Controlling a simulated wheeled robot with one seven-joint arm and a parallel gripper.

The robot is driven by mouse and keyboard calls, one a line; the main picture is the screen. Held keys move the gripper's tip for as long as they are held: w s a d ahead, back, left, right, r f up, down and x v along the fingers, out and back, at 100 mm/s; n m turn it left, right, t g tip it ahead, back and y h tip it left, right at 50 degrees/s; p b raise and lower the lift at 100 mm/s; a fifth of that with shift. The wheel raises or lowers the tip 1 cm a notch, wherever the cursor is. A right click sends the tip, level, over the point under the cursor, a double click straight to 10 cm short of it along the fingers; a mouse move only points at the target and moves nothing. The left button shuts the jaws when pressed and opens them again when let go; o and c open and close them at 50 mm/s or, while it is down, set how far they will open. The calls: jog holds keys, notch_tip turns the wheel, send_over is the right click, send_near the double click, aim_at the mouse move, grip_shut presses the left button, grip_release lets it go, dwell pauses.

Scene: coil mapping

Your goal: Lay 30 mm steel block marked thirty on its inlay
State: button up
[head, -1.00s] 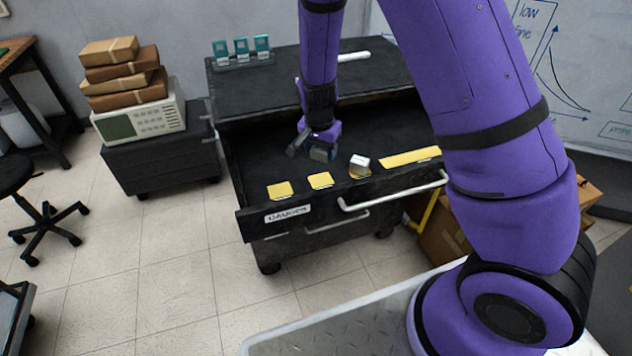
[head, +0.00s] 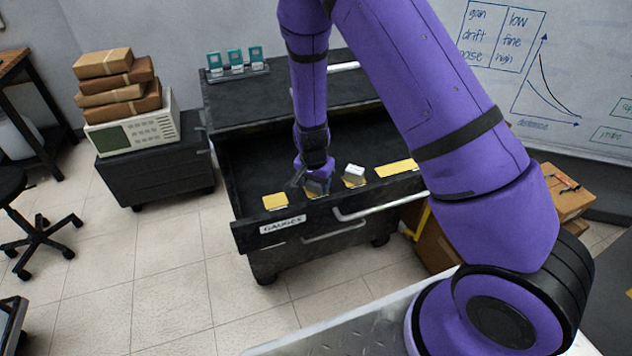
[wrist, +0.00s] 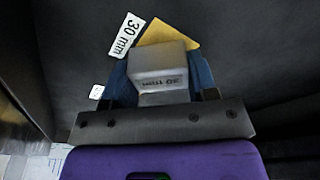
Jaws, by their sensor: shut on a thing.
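The steel block (wrist: 162,62), marked 30 mm, is between the two blue fingers of my gripper (head: 316,184) in the wrist view. My gripper is shut on it. A yellow inlay (wrist: 176,34) shows past the block's far edge, with a white 30 mm label (wrist: 126,35) beside it. In the head view, my gripper is over this inlay (head: 311,194) in the open drawer, and the fingers mostly hide the block. The block looks turned relative to the inlay's edges. I cannot tell whether it touches the inlay.
Another silver block (head: 355,170) sits at the inlay (head: 354,182) to the right. A bare inlay (head: 275,201) lies left and a long one (head: 397,168) far right. The drawer front (head: 262,232) is a raised edge close by. The drawer floor behind is clear.

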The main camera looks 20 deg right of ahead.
aim_at(314, 185)
jog(key=shift+f, duration=0.15)
jog(key=o, duration=1)
jog(key=r, duration=0.4)
jog(key=s+r, duration=0.1)
jog(key=r, duration=0.3)
jog(key=a+r, duration=0.1)
jog(key=r, duration=0.3)
jog(key=shift+s+a+r, duration=0.1)
jog(key=shift+s+r, duration=0.05)
jog(key=shift+r, duration=0.05)
